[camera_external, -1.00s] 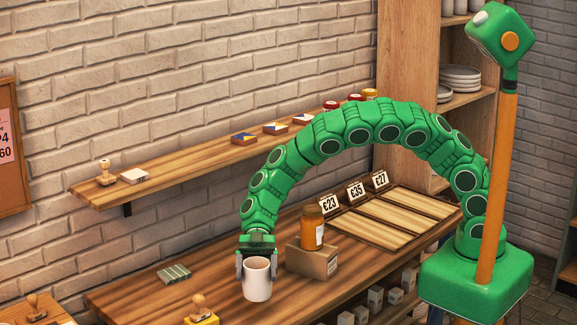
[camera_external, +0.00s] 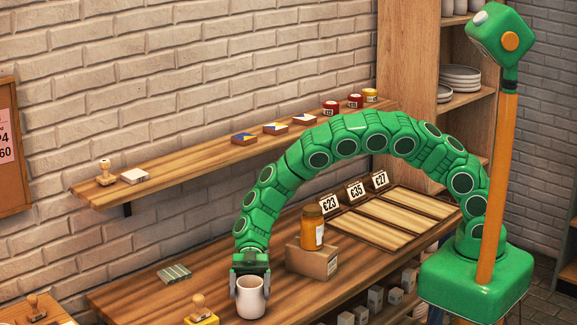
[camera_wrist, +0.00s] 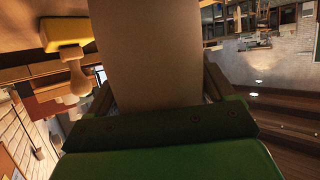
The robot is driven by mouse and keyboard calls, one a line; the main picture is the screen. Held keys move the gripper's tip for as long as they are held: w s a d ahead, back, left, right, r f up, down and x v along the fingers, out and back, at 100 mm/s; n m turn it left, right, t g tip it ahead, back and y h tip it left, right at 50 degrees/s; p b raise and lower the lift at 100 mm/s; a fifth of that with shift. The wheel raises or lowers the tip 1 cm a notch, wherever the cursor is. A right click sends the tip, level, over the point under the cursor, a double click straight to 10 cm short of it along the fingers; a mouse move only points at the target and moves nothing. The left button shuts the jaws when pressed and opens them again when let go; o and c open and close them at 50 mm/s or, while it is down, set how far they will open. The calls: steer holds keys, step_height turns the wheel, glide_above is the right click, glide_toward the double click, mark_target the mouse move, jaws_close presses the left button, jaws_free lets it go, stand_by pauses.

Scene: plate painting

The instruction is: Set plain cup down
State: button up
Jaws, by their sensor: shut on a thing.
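The plain white cup (camera_external: 251,300) is upright at the front part of the wooden table (camera_external: 140,298) in the external view. My gripper (camera_external: 250,284) is shut on the cup, with a finger on either side near its rim. In the wrist view the cup (camera_wrist: 145,55) fills the middle between the fingers. Its base looks very near or on the tabletop; I cannot tell whether it touches.
A cardboard box (camera_external: 313,262) with an orange jar (camera_external: 312,228) on it stands right of the cup. A stamp on a yellow pad (camera_external: 201,312) is at the left front. A grey-green slatted piece (camera_external: 174,274) lies behind left. Table between is clear.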

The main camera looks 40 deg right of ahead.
steer(key=shift+f, duration=0.15)
steer(key=o, duration=1.1)
steer(key=shift+w+d+r, duration=0.15)
steer(key=shift+r, duration=0.1)
steer(key=v, duration=0.7)
